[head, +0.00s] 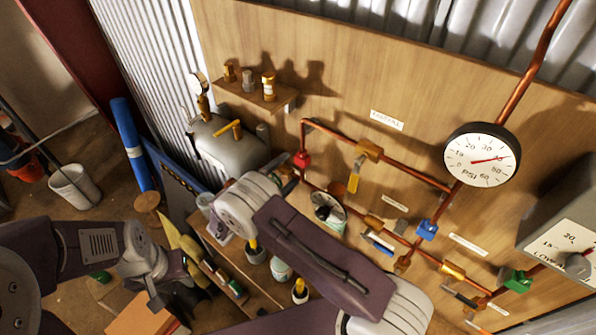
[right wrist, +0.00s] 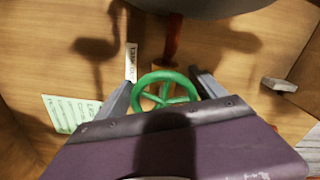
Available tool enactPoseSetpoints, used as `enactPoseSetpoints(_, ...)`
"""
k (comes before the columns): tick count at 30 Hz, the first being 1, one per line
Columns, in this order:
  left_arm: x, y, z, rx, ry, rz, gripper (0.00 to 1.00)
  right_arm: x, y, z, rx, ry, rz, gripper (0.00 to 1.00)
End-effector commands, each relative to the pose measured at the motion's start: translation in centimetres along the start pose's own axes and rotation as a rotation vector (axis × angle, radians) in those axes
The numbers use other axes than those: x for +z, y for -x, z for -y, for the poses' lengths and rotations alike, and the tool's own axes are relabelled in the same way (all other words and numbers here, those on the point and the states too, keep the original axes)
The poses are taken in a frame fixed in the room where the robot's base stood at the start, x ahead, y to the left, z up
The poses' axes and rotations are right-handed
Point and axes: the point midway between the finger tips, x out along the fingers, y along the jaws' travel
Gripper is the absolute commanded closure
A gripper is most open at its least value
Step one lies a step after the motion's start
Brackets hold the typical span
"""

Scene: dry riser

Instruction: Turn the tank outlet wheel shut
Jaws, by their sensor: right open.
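A green spoked handwheel (right wrist: 165,88) sits on a copper pipe below a grey rounded body, in the right wrist view. My right gripper (right wrist: 166,78) is open, with one finger on each side of the wheel; whether they touch it is unclear. In the head view the grey tank (head: 228,143) stands at the upper left. My right arm covers the area below it, and I cannot make out the green wheel or the right fingertips there. My left gripper (head: 165,290) is low at the left, away from the tank; its opening is unclear.
Copper pipes with a red valve (head: 301,160), a blue valve (head: 427,230) and a green valve (head: 516,280) run along the wooden board. A pressure gauge (head: 482,155) is at the right. A small shelf (head: 258,97) holds several fittings. A white bucket (head: 74,187) stands at the left.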

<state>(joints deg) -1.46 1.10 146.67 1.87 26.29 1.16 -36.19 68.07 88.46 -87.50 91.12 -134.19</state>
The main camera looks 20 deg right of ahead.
Motion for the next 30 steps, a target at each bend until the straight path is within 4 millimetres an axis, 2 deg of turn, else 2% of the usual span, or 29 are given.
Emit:
enactPoseSetpoints(7, 0.01, -0.01, 0.02, 0.000, 0.001, 0.000, 0.64, 0.09, 0.01, 0.11, 0.000, -0.001, 0.002, 0.20)
enactPoseSetpoints(8, 0.01, -0.01, 0.02, 0.000, 0.001, 0.000, 0.64, 0.09, 0.01, 0.10, 0.000, -0.001, 0.002, 0.26)
enactPoseSetpoints(14, 0.01, 0.00, 0.02, 0.000, 0.000, 0.000, 0.64, 0.06, -0.01, 0.14, -0.001, -0.001, 0.001, 0.81)
enactPoseSetpoints(30, 0.00, 0.00, 0.02, 0.000, 0.000, 0.000, 0.64, -0.01, -0.10, 0.29, -0.003, -0.008, -0.002, 0.81)
